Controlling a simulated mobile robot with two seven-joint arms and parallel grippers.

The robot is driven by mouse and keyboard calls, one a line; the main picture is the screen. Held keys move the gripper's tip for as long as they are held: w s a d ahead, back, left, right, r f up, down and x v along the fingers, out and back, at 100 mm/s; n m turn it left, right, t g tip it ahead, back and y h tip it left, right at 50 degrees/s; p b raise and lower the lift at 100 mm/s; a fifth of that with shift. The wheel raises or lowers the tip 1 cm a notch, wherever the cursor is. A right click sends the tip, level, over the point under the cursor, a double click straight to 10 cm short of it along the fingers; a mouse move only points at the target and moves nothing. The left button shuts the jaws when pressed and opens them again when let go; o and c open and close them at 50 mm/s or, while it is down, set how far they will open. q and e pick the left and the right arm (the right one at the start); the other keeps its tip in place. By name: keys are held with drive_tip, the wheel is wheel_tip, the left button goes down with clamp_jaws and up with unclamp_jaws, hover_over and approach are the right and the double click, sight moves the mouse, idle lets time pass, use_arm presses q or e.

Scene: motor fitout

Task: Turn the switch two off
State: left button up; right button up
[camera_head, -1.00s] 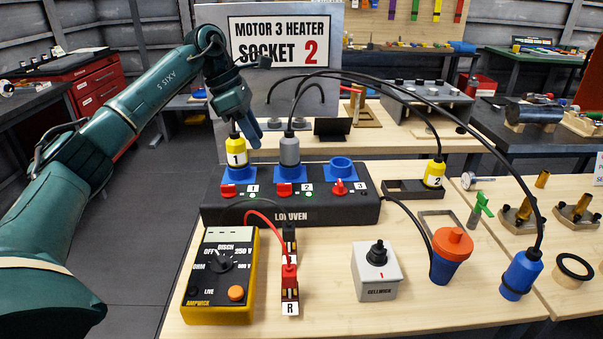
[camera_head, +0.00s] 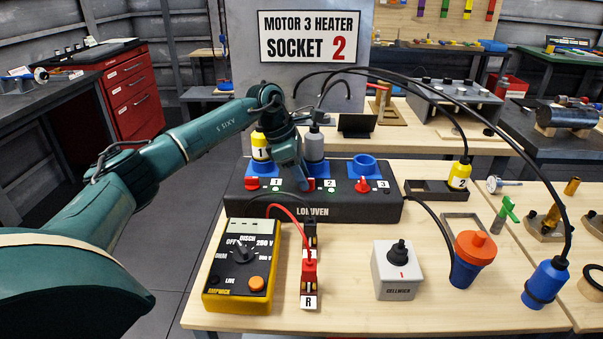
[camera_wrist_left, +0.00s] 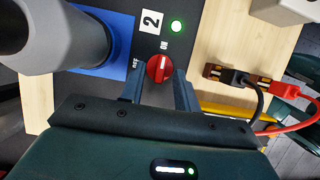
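The black socket box (camera_head: 315,208) carries three blue sockets with red knobs, numbered 1 to 3. Switch two's red knob (camera_wrist_left: 159,68) shows in the left wrist view beside the "2" label (camera_wrist_left: 151,21); its white line runs nearly up-down in that picture. A green light (camera_wrist_left: 176,27) glows near it. In the head view, knob two (camera_head: 311,184) is partly hidden by my left gripper (camera_head: 303,183). In the wrist view, my left gripper's fingers (camera_wrist_left: 160,80) are apart, one on each side of the knob; contact is unclear. My right gripper is out of view.
A grey plug (camera_head: 314,144) stands in socket two, close to my gripper, and yellow plug 1 (camera_head: 261,147) in socket one. Socket three (camera_head: 363,164) is empty. A yellow meter (camera_head: 238,265) and a grey switch box (camera_head: 394,270) stand in front. Black cables arch above.

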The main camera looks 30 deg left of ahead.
use_arm(q)
clamp_jaws()
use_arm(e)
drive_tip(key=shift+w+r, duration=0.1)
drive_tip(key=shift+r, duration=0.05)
